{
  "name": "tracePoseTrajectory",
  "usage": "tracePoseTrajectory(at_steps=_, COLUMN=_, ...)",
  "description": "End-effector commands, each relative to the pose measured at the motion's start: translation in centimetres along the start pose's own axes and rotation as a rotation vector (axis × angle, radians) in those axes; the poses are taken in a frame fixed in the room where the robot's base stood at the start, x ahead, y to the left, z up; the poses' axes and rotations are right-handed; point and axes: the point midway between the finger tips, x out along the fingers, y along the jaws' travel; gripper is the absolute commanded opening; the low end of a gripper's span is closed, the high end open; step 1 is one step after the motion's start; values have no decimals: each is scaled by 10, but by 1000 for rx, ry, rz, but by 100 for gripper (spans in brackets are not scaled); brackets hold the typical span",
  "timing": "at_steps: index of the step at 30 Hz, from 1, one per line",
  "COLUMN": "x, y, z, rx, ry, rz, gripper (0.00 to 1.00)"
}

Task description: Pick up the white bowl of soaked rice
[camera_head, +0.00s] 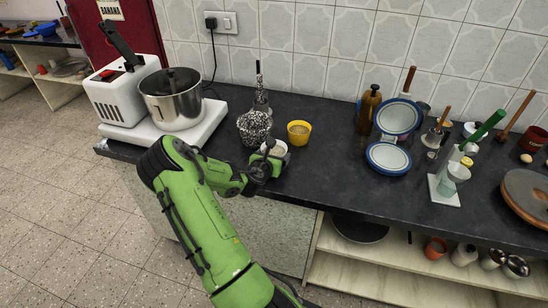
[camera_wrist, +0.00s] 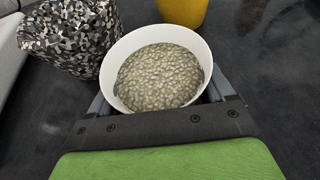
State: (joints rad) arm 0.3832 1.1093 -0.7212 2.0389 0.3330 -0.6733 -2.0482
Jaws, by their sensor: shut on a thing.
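The white bowl of soaked rice (camera_head: 277,148) is at the front edge of the dark counter, partly hidden by my arm in the head view. In the wrist view the white bowl (camera_wrist: 203,52) is upright and full of pale greenish-grey grains. My gripper (camera_head: 264,162) is at the bowl's near side, with one finger on each side of it in the wrist view (camera_wrist: 158,95). It is shut on the bowl. The fingertips are mostly hidden behind the bowl. I cannot tell whether the bowl touches the counter.
A black-and-white speckled container (camera_head: 254,127) stands close on the left, and a yellow cup (camera_head: 299,133) stands behind to the right. A steel pot (camera_head: 172,99) sits on a white appliance (camera_head: 163,127) at left. Bare counter (camera_head: 335,160) lies to the right.

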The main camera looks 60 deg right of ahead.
Motion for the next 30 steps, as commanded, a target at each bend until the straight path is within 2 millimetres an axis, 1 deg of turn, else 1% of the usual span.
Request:
tracePoseTrajectory(at_steps=1, x=-3, y=0, z=8, rx=0, ry=-3, rz=0, gripper=42)
tracePoseTrajectory(at_steps=9, x=-16, y=0, z=39, rx=2, ry=-3, rz=0, gripper=42)
tracePoseTrajectory(at_steps=18, x=-28, y=0, z=68, rx=1, ry=-2, rz=0, gripper=42)
tracePoseTrajectory(at_steps=24, x=-32, y=0, z=79, rx=1, ry=-1, rz=0, gripper=42)
tracePoseTrajectory(at_steps=30, x=-34, y=0, z=83, rx=-1, ry=-1, rz=0, gripper=42)
